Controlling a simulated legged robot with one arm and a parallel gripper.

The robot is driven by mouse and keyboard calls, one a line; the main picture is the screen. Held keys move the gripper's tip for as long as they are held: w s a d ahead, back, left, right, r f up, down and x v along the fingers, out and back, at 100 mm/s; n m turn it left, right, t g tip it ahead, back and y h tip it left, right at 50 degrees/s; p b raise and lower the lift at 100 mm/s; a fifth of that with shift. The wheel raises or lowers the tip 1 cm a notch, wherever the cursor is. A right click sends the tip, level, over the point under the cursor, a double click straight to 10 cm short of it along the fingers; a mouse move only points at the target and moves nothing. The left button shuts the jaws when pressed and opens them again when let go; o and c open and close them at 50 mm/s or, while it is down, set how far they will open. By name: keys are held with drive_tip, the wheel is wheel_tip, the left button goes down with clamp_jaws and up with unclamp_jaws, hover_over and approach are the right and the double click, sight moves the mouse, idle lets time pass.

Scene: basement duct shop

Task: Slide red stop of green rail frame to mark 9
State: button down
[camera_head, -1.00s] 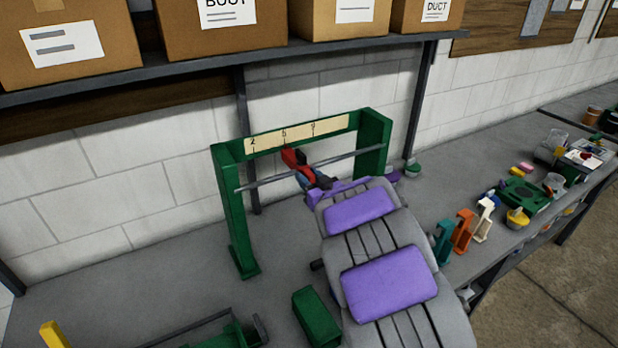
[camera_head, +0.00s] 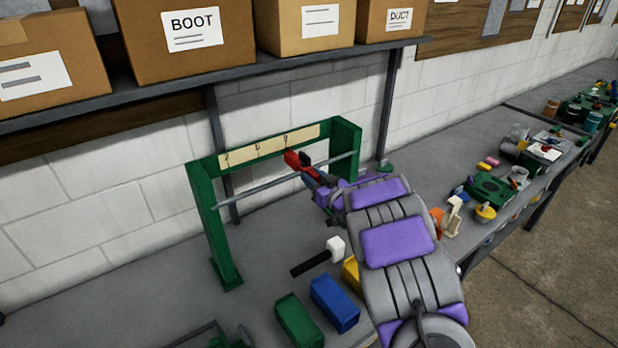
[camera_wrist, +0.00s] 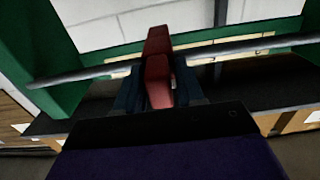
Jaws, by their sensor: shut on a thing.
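The green rail frame (camera_head: 204,215) stands on the bench by the block wall, with a grey rod across it and a cream scale strip (camera_head: 245,155) along its top bar. The strip carries several marks; the rightmost numeral reads 9. The red stop (camera_head: 293,160) sits on the rod just beside that mark, seemingly at or slightly right of it. My gripper (camera_head: 312,174) is shut on the red stop. In the wrist view the red stop (camera_wrist: 158,72) stands between the dark fingers (camera_wrist: 152,95), with the rod passing on both sides.
Blue (camera_head: 335,303) and green (camera_head: 299,322) blocks and a white-headed mallet (camera_head: 336,247) lie on the bench below my arm. Parts and tubs crowd the bench at right. A shelf (camera_head: 210,82) with cardboard boxes hangs above the frame.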

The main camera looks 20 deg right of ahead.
drive_tip(key=c, duration=1)
unclamp_jaws()
drive_tip(key=shift+a, duration=0.15)
drive_tip(key=shift+o, duration=0.2)
drive_tip(key=shift+s, duration=0.1)
drive_tip(key=v, duration=1.7)
